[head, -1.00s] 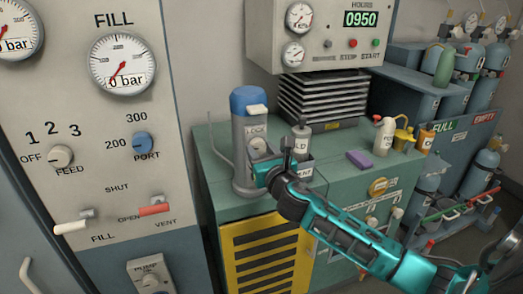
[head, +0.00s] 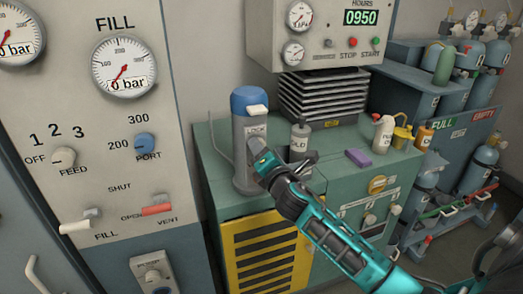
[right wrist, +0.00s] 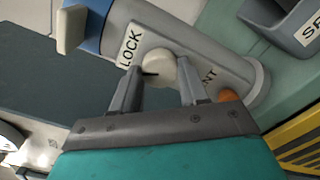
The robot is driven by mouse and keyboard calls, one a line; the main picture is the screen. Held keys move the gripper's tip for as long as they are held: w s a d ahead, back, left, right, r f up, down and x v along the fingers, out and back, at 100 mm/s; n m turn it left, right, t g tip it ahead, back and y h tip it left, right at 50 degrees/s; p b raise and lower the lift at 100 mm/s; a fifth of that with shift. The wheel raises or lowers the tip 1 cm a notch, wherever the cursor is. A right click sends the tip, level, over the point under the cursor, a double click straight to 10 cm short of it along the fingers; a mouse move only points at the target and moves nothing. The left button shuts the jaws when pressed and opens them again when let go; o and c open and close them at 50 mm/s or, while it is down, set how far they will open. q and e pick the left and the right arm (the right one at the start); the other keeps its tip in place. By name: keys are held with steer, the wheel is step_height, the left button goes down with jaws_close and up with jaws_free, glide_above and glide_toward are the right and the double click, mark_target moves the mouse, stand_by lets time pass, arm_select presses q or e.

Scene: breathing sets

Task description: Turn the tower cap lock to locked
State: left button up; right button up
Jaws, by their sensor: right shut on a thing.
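The tower (head: 243,170) is an upright grey cylinder with a blue cap (head: 246,98) and a cream block at the cap's front. It stands on the green cabinet. The right wrist view shows a round cream knob (right wrist: 160,70) on the tower's side, with a dark mark toward the left finger. A LOCK label (right wrist: 130,45) is beside it; a second label, partly hidden, ends in "NT". My right gripper (head: 258,158) is shut on this knob, one finger on each side; it also shows in the right wrist view (right wrist: 155,90). My left gripper is out of view.
A grey bottle (head: 300,138) stands close right of the tower. A purple block (head: 358,158) and small bottles (head: 383,132) are farther right on the cabinet top (head: 335,180). The control panel (head: 110,180) rises at the left.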

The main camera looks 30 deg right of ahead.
steer(key=m, duration=0.5)
steer(key=shift+p, duration=0.3)
stand_by(0.4)
steer(key=o, duration=1.1)
steer(key=shift+c, duration=0.2)
steer(key=shift+s, duration=0.1)
steer(key=v, duration=1.2)
steer(key=shift+s+b, duration=0.3)
steer(key=shift+s, duration=0.05)
steer(key=shift+a, duration=0.15)
